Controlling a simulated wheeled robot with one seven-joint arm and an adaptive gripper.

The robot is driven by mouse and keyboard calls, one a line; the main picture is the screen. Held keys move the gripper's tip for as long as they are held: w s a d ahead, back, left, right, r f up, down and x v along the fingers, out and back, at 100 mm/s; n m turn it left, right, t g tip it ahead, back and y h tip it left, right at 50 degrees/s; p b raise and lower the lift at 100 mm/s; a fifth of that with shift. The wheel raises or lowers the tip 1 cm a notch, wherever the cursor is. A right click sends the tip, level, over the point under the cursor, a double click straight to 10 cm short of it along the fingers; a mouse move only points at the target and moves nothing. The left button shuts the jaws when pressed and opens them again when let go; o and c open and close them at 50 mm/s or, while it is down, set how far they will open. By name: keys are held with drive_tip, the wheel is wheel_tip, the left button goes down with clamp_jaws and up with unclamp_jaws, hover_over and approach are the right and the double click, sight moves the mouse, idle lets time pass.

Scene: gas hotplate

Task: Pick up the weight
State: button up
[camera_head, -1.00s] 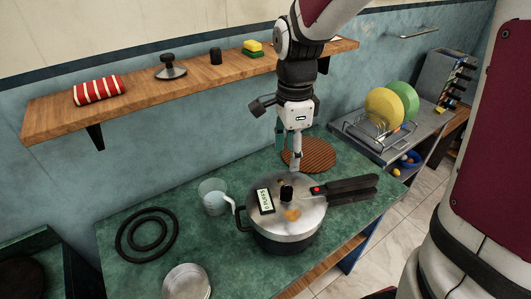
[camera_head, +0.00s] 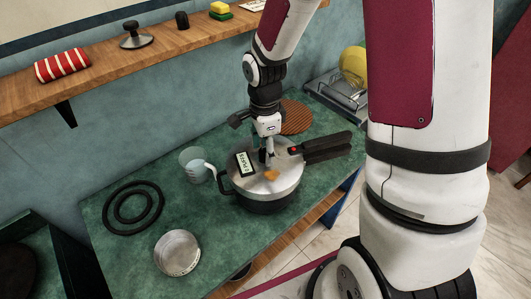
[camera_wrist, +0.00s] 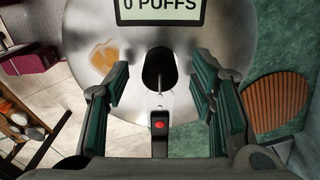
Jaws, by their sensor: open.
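The weight (camera_wrist: 158,70) is a small black piece on top of the pressure cooker's round metal lid (camera_wrist: 220,22). In the wrist view it sits between my gripper's (camera_wrist: 161,85) two green-padded fingers, with a gap on each side. In the head view my gripper (camera_head: 268,160) points down over the cooker (camera_head: 262,200) and hides most of the weight. The gripper is open and holds nothing.
A small display (camera_head: 244,163) and an orange-brown stain (camera_head: 271,175) are on the lid. The long black handle (camera_head: 325,147) points right. A measuring cup (camera_head: 194,166), metal pan (camera_head: 177,252) and black rings (camera_head: 133,207) stand left. A brown trivet (camera_head: 296,116) lies behind.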

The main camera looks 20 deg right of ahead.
drive_tip(key=shift+f, duration=0.45)
clamp_jaws()
drive_tip(key=shift+r, duration=0.2)
